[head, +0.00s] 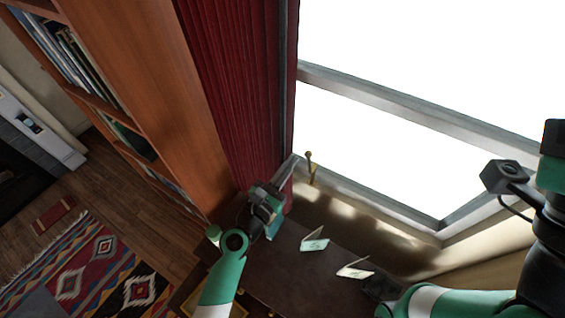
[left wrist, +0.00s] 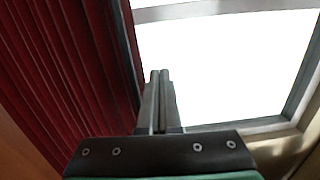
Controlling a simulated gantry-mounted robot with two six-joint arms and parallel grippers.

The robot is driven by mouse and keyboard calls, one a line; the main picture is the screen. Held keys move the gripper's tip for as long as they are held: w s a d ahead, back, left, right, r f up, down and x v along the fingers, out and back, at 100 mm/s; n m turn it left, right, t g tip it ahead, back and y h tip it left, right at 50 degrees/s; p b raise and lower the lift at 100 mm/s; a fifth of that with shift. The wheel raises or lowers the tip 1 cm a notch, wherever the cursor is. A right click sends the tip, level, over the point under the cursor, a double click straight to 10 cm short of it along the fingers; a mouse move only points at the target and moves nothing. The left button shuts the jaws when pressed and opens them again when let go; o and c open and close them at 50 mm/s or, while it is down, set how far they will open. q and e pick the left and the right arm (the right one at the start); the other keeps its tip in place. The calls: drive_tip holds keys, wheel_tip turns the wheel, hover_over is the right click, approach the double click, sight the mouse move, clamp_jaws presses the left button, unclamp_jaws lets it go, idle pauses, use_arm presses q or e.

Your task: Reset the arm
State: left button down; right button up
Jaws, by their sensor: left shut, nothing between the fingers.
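My left gripper (head: 288,172) reaches up in front of the red curtain, near the window's lower left corner. In the left wrist view its two fingers (left wrist: 160,76) lie side by side, shut with nothing between them. My left arm comes in from the bottom of the head view. Part of my right arm shows at the right edge of the head view; its gripper fingers cannot be seen there.
A red curtain (head: 235,85) hangs beside a wooden bookcase (head: 150,70). The window frame (head: 400,108) is close to the left gripper. A dark surface (head: 285,262) below holds two small pale folded cards (head: 314,244). A patterned rug (head: 90,275) lies on the floor.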

idle(0.3)
use_arm(q)
drive_tip(key=s+a+r+m+t+h, duration=0.1)
drive_tip(key=a+r+m+t, duration=0.1)
drive_tip(key=r+m, duration=0.9)
drive_tip(key=s+a+r+m+t+h, duration=0.1)
drive_tip(key=s+a+r+m, duration=0.15)
drive_tip(key=r+m, duration=0.9)
drive_tip(key=s+a+r+m+t+y, duration=0.2)
drive_tip(key=s+a+r+y, duration=0.1)
drive_tip(key=r, duration=0.5)
drive_tip(key=s+a+r+m+t+y, duration=0.3)
drive_tip(key=s+a+r, duration=0.3)
drive_tip(key=s+r, duration=0.1)
drive_tip(key=s+a+r+m+t+y, duration=0.3)
drive_tip(key=s+a+r, duration=0.2)
drive_tip(key=r, duration=0.4)
drive_tip(key=shift+s+a+y, duration=0.2)
drive_tip(key=shift+s+y, duration=0.1)
